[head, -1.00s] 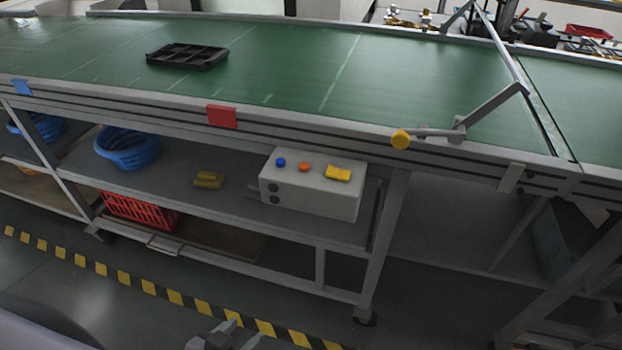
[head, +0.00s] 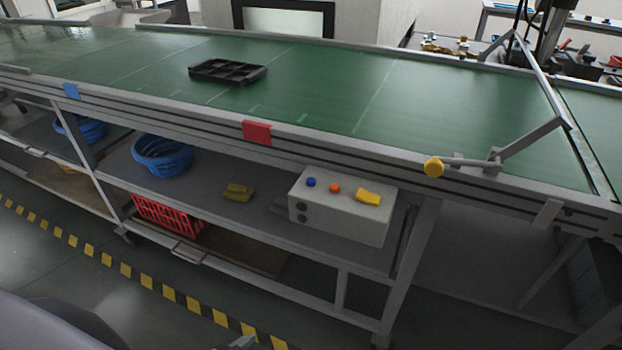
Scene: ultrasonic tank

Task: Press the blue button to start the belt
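The blue button (head: 311,182) is a small round cap on top of a white control box (head: 338,219). The box stands on the shelf below the conveyor. An orange button (head: 335,188) and a yellow block-like piece (head: 367,196) are on the same top face, to the right of the blue button. The green belt (head: 430,100) runs across above the box. Neither gripper can be made out. Only a small grey piece shows at the bottom edge, well below and apart from the box; I cannot tell what it is.
A black compartment tray (head: 228,72) lies on the belt. The shelf also holds a yellow object (head: 238,193) and a blue basket (head: 162,157). The floor in front looks clear.

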